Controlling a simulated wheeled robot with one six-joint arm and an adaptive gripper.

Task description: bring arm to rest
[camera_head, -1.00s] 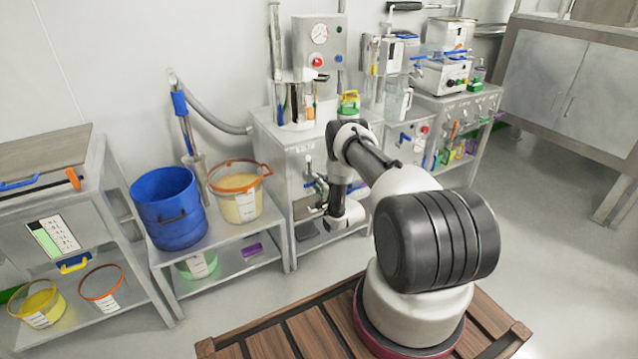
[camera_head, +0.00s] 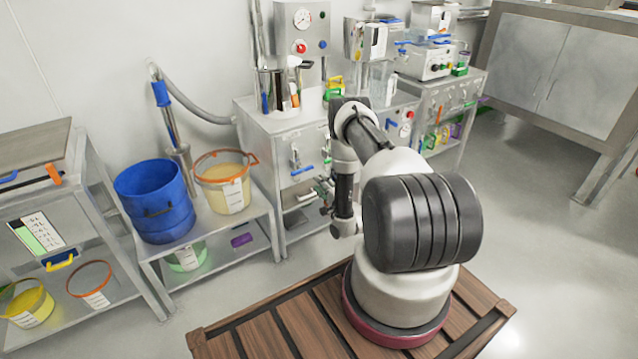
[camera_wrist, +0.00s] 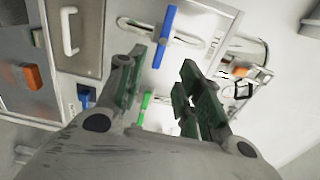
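Beyond the fingers are a cabinet front with a blue handle (camera_wrist: 166,36), a green handle (camera_wrist: 146,106) and a white handle (camera_wrist: 69,31). They look apart from the fingers, though the exact distance cannot be told.
A blue bucket (camera_head: 155,200) and an orange-rimmed tub (camera_head: 226,186) stand on a steel table to the left. Bench equipment (camera_head: 432,58) stands at the back. The floor at right (camera_head: 540,240) is clear.

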